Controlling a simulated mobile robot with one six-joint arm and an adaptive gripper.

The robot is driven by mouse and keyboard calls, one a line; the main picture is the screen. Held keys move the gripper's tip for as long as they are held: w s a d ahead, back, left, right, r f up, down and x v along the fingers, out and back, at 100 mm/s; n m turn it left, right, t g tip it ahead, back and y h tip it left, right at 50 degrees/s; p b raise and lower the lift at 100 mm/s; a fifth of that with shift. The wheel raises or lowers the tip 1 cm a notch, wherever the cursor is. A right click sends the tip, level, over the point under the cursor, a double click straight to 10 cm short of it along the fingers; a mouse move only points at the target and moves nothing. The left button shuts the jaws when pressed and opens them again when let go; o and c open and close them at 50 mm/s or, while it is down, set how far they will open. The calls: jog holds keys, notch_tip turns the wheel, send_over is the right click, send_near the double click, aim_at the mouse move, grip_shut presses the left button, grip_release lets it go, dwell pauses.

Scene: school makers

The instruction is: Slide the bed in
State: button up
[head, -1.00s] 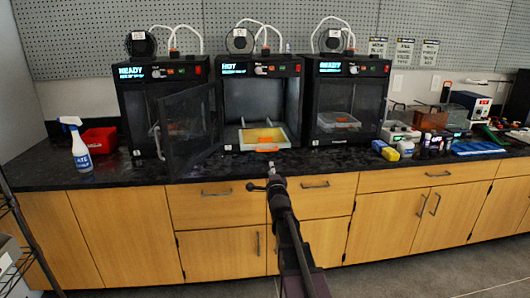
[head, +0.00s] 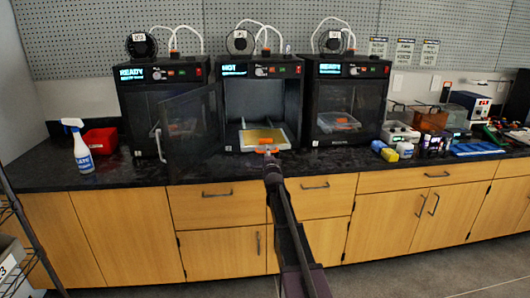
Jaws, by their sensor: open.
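The bed (head: 262,135), a tan plate in a pale frame with an orange tab at its front, sits inside the middle printer (head: 262,72), whose display reads HOT. That printer's door (head: 188,125) stands open, swung out to the left. My gripper (head: 268,154) is at the printer's front opening, right at the bed's front edge by the orange tab. Its jaws are small and partly hidden by my arm; they are open. I cannot tell whether they touch the bed.
Printers with READY displays stand left (head: 150,100) and right (head: 340,100), the right one closed. A spray bottle (head: 79,148) and red bin (head: 100,140) are at the left. A yellow item (head: 390,155) and other supplies crowd the counter's right. The counter front (head: 330,160) is clear.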

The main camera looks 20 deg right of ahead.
jog(key=shift+w+d+r, duration=0.1)
jog(key=shift+w, duration=0.35)
grip_shut()
jog(key=shift+w+d, duration=0.15)
jog(key=shift+w, duration=0.5)
jog(key=f+x, duration=0.1)
jog(key=x, duration=0.6)
jog(key=f+x, duration=0.1)
jog(key=x, duration=0.6)
jog(key=f+x, duration=0.1)
jog(key=x, duration=0.6)
jog(key=shift+w+d+f, duration=0.15)
jog(key=shift+w+f, duration=0.15)
jog(key=shift+w, duration=0.35)
